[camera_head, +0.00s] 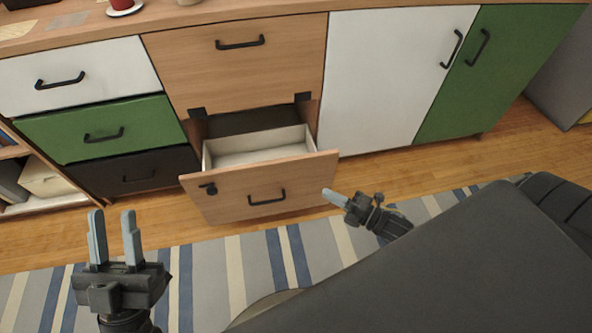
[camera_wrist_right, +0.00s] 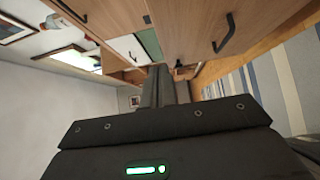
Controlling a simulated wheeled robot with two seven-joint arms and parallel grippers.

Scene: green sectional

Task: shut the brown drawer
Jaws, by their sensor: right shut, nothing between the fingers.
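The brown drawer (camera_head: 262,190) is pulled well out at the bottom of the cabinet, in the middle of the head view. Its pale inside (camera_head: 255,147) looks empty. My left gripper (camera_head: 112,222) is open and empty, at the lower left, apart from the drawer. The right wrist view shows a wooden front with a black handle (camera_wrist_right: 224,34).
Above is another wooden front (camera_head: 235,70), closed. White, green and dark drawers (camera_head: 105,137) are closed on the left; a white door (camera_head: 390,80) and a green door (camera_head: 505,70) are closed on the right. A striped rug (camera_head: 210,285) covers the floor in front.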

